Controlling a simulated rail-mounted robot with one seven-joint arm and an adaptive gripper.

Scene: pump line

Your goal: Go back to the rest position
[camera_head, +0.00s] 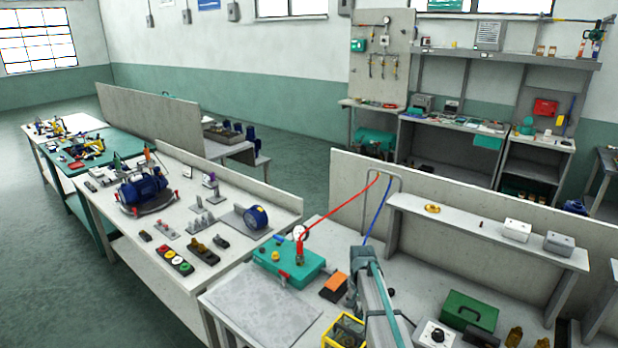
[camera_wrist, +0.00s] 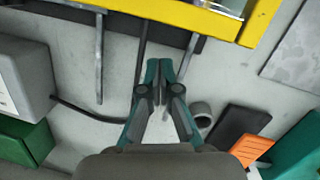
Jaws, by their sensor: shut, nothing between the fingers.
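My gripper (camera_wrist: 160,68) shows in the wrist view with its two grey and teal fingers together and nothing between them. It is above the pale bench top, apart from the yellow-edged crate (camera_wrist: 150,12) at the top of that view. In the head view my arm reaches in from the bottom edge over the bench, and the fingertips cannot be made out there. A dark cable runs from a pale box on the left.
Around my arm are a teal case (camera_head: 288,262) with red and blue hoses, an orange and black block (camera_head: 335,288), the yellow crate (camera_head: 344,333), a white dial box (camera_head: 434,335) and a green toolbox (camera_head: 469,312). A shelf (camera_head: 470,228) stands behind. A grey mat (camera_head: 263,310) lies bare.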

